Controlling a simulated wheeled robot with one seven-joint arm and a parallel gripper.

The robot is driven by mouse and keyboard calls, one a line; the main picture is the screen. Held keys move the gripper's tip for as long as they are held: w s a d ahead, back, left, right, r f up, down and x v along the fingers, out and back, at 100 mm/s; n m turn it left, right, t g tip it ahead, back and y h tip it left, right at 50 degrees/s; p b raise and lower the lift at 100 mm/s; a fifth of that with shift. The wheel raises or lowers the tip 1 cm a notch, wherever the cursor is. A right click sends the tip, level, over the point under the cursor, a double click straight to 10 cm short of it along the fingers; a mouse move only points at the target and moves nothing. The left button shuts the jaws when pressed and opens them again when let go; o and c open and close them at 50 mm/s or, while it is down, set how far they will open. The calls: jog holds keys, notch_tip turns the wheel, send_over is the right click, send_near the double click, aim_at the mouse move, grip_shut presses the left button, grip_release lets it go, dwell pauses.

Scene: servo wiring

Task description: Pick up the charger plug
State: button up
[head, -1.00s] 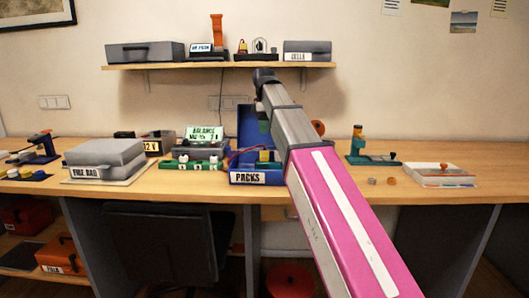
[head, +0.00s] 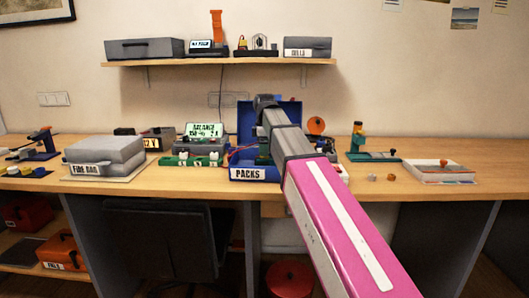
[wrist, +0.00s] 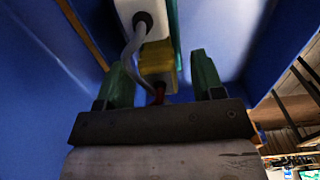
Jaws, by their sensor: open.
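In the wrist view, a yellow block (wrist: 157,58) lies between and just beyond the green fingertips of my gripper (wrist: 163,78). It appears to be the charger plug, though I cannot be sure. A red lead shows at its near end, and a white part with a dark round opening and a grey cable (wrist: 131,45) lies beside it. My gripper is open, with blue walls around it. In the head view, my arm reaches into the blue PACKS box (head: 254,174) and hides my fingertips and most of the contents.
The box's raised blue lid (head: 245,120) stands behind my arm. A green balance board (head: 190,161) and a lit display (head: 205,130) stand left of the box, with a grey FIRE BAG case (head: 105,152) farther left. A shelf (head: 220,62) hangs above. Bench right of the box is partly clear.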

jog(key=shift+f, duration=0.1)
jog(key=c, duration=1.1)
jog(key=shift+r, duration=0.55)
jog(key=r, duration=0.3)
jog(key=shift+s+a+r, duration=0.3)
jog(key=shift+s+a, duration=0.05)
jog(key=s+a+r, duration=0.4)
jog(key=s+a, duration=0.1)
jog(key=s+a+r, duration=0.2)
jog(key=shift+s+a+r, duration=0.2)
jog(key=shift+a, duration=0.15)
